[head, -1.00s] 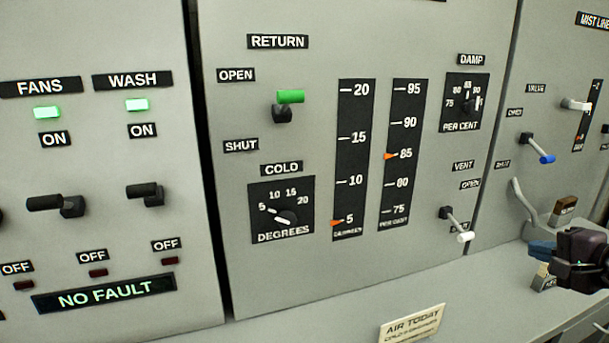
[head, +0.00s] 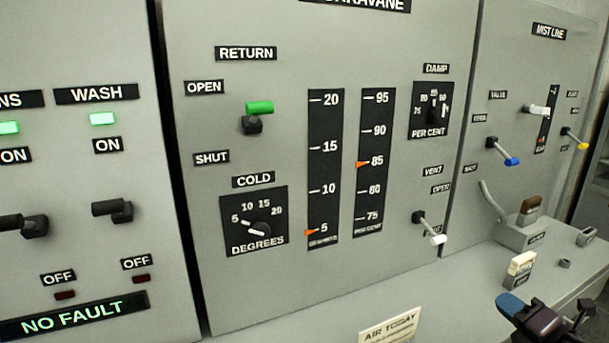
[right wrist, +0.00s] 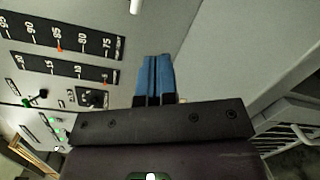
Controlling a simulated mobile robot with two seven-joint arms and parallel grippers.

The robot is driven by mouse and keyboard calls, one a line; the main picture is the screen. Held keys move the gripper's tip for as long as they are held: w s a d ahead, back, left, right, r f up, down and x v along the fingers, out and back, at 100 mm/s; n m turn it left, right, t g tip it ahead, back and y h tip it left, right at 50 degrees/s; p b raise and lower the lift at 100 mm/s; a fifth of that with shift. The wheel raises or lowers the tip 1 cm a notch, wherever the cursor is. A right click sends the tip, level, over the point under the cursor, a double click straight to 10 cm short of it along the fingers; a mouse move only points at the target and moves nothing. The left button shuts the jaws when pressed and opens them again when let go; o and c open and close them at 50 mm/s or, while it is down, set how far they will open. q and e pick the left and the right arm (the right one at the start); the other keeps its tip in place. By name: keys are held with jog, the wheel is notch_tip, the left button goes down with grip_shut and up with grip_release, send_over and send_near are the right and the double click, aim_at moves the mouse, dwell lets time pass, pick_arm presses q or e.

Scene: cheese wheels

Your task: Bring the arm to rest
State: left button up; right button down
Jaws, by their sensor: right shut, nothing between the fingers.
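My right gripper (head: 512,304) is at the lower right of the head view, in front of the panel and over the ledge. Its blue fingers are together with nothing between them. The right wrist view shows the same shut blue fingers (right wrist: 157,62), apart from the panel face. My left gripper is not in view.
The grey panel carries a green-handled return lever (head: 259,108), a cold dial (head: 260,228), a white vent lever (head: 437,239) and a blue valve lever (head: 511,160). A card (head: 392,326) and a cream-topped block (head: 522,264) stand on the ledge (head: 455,272).

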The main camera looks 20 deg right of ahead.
jog(key=s+a+f+m+g+h, duration=0.15)
jog(key=s+a+f+m, duration=0.3)
jog(key=f+m, duration=0.5)
jog(key=s+a+f+m+g, duration=0.3)
jog(key=a+f+m, duration=0.2)
jog(key=f+m, duration=0.4)
jog(key=s+a+f+m+g+y, duration=0.1)
jog(key=a+f+m, duration=0.1)
jog(key=a, duration=0.6)
jog(key=s+a+f+m+y, duration=0.1)
jog(key=a+f+m, duration=0.1)
jog(key=a+f, duration=0.3)
jog(key=a, duration=0.3)
jog(key=shift+s+f+g, duration=0.15)
jog(key=shift+s+g, duration=0.15)
jog(key=shift+g, duration=0.05)
jog(key=shift+a, duration=0.1)
